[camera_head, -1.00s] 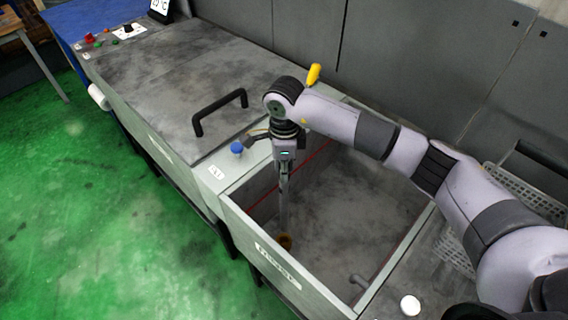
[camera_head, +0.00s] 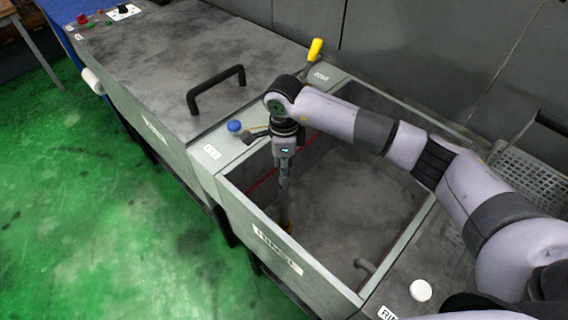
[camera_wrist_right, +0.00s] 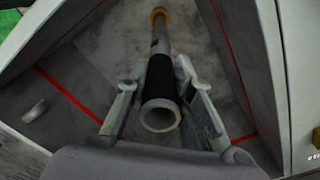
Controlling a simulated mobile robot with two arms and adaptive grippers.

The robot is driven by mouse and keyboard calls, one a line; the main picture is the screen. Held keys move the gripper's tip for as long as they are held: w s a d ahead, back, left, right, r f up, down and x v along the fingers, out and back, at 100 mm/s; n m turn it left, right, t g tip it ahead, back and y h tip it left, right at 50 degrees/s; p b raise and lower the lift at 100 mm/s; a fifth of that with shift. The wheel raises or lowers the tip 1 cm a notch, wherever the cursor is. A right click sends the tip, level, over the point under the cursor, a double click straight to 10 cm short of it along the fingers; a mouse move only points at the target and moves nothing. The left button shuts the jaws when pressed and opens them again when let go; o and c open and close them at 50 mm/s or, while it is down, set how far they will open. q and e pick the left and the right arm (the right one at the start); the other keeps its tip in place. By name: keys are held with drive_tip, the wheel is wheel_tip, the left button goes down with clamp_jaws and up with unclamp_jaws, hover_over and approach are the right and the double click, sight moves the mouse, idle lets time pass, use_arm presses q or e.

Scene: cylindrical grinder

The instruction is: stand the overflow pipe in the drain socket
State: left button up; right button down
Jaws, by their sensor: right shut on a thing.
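The overflow pipe (camera_head: 284,204) is a grey tube, close to upright inside the rinse tank. The right wrist view shows its open upper end and black sleeve (camera_wrist_right: 160,78). My right gripper (camera_head: 283,178) is shut on the pipe near its top, with one finger on each side in the wrist view (camera_wrist_right: 158,88). An orange-yellow ring, seemingly the drain socket (camera_wrist_right: 160,13), is at the pipe's far lower end. In the head view a small part of it (camera_head: 289,227) shows beside the pipe foot. I cannot tell whether the foot is inside it. My left gripper is not in view.
The tank's grey front wall (camera_head: 250,222) stands close to the pipe. A short pipe stub (camera_head: 364,265) is on the tank's near right. A blue knob (camera_head: 235,126), a black handle (camera_head: 216,90) and a yellow-handled lever (camera_head: 315,48) are near my right wrist. The tank floor's right is clear.

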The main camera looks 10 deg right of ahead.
sight(284, 180)
drive_tip(key=shift+b, duration=0.55)
idle(1.6)
drive_tip(key=shift+f+b, duration=3.1)
drive_tip(key=shift+f, duration=0.15)
idle(1.3)
drive_tip(key=c, duration=1.3)
unclamp_jaws()
drive_tip(key=shift+o, duration=0.5)
drive_tip(key=o, duration=0.4)
drive_tip(key=shift+c, duration=0.2)
drive_tip(key=shift+r, duration=0.15)
